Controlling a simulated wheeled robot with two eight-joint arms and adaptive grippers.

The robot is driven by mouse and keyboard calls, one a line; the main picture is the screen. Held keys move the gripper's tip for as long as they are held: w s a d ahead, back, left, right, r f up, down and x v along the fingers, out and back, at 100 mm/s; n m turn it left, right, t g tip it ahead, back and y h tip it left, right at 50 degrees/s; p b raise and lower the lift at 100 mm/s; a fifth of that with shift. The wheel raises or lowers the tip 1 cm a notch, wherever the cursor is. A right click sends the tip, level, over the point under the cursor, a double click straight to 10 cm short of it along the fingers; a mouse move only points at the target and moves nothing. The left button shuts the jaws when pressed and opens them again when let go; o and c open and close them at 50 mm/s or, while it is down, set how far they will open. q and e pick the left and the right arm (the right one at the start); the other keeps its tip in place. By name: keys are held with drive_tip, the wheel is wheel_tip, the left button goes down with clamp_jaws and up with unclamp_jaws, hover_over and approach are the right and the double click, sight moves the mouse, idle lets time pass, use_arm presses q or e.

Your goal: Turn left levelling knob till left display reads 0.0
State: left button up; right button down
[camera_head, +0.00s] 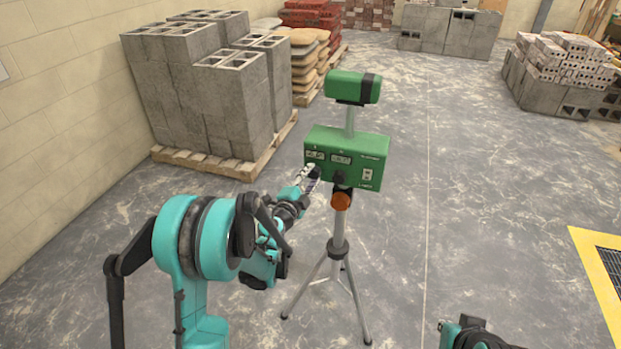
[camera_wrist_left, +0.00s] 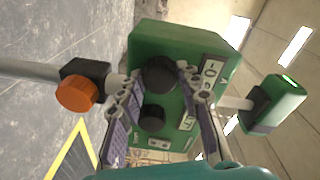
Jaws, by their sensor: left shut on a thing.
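A green instrument box (camera_head: 370,160) stands on a grey tripod (camera_head: 338,240), with a left display (camera_head: 315,155) and a right display (camera_head: 341,160) on its face. The digits are too small to read surely. My left gripper (camera_head: 312,180) is at the lower left of the face. In the left wrist view, its fingers lie on both sides of the left levelling knob (camera_wrist_left: 160,74), a dark round knob, and are shut on it. The right knob (camera_wrist_left: 152,117) is free beside it. In the head view the gripper hides the left knob. My right gripper (camera_head: 470,332) is partly in view at the bottom edge.
A green level head (camera_head: 350,87) stands on a post above the box. An orange knob (camera_head: 341,200) sits below it. Grey blocks (camera_head: 215,100) on a pallet stand behind left. The floor right of the tripod is clear up to a yellow-edged grating (camera_head: 590,260).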

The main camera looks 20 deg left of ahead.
use_arm(q)
drive_tip(key=m, duration=0.4)
drive_tip(key=shift+b, duration=0.3)
drive_tip(key=m+y, duration=0.1)
drive_tip(key=m, duration=0.3)
drive_tip(key=shift+d+r+m+g, duration=0.1)
drive_tip(key=shift+m+g, duration=0.2)
drive_tip(key=m+b, duration=0.1)
drive_tip(key=m, duration=0.3)
drive_tip(key=shift+y, duration=0.3)
drive_tip(key=shift+d+m+y, duration=0.15)
drive_tip(key=shift+m+y, duration=0.15)
drive_tip(key=shift+m, duration=1.7)
drive_tip(key=o, duration=1.2)
drive_tip(key=shift+c, duration=0.2)
